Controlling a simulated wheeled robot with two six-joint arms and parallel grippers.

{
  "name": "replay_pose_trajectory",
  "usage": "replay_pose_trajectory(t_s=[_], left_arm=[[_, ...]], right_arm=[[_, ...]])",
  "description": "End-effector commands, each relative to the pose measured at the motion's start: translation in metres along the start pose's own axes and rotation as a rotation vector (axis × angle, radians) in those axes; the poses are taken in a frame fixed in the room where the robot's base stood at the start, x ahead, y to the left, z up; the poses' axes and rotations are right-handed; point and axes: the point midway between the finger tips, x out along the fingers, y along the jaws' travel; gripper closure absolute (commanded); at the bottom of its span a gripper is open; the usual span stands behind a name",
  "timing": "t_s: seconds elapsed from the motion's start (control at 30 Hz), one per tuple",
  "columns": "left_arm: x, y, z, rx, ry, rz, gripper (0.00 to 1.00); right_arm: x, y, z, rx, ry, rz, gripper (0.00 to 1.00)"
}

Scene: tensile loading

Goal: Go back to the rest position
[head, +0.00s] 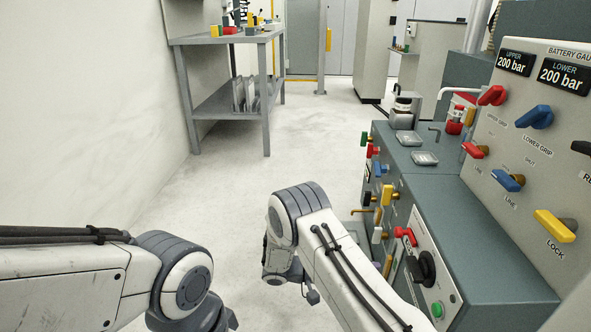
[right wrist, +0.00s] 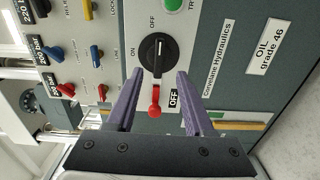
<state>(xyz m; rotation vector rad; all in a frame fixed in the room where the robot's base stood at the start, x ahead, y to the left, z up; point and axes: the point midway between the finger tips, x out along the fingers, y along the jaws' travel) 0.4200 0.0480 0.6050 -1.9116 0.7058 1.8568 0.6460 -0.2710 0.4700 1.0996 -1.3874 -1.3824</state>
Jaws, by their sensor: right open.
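My right gripper (right wrist: 160,76) is open in the right wrist view, with its two purple-grey fingers apart and nothing held between them. Beyond the fingertips is a black rotary knob (right wrist: 157,52) marked ON and OFF on a pale panel. A red lever (right wrist: 155,102) shows between the fingers. In the head view my right arm reaches in from the bottom, left of the console; its gripper is not clearly visible there. My left arm comes in at the lower left and its gripper is out of the frame.
A grey console (head: 460,205) with coloured levers and the black knob (head: 421,268) stands close on the right. A control panel (head: 530,130) with pressure displays rises behind it. A grey workbench (head: 230,37) stands at the back left. The floor (head: 310,140) between is clear.

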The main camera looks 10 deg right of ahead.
Motion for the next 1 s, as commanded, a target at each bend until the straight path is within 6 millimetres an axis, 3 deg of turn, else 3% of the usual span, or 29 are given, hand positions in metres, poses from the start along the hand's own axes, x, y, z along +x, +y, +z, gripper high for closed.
replay_pose_trajectory(t_s=[0.17,0.27,0.47,0.7,1.0], left_arm=[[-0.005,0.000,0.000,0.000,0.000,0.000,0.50],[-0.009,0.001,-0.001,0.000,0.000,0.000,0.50],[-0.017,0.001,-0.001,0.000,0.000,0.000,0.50],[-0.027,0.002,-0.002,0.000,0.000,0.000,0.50],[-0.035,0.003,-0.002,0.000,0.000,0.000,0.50]], right_arm=[[-0.017,0.029,0.014,-0.071,-0.027,-0.129,0.47],[-0.034,0.054,0.035,-0.160,-0.042,-0.279,0.47],[-0.072,0.095,0.094,-0.352,0.005,-0.625,0.47],[-0.116,0.134,0.171,-0.540,0.199,-1.038,0.47],[-0.152,0.163,0.241,-0.660,0.509,-1.395,0.47]])
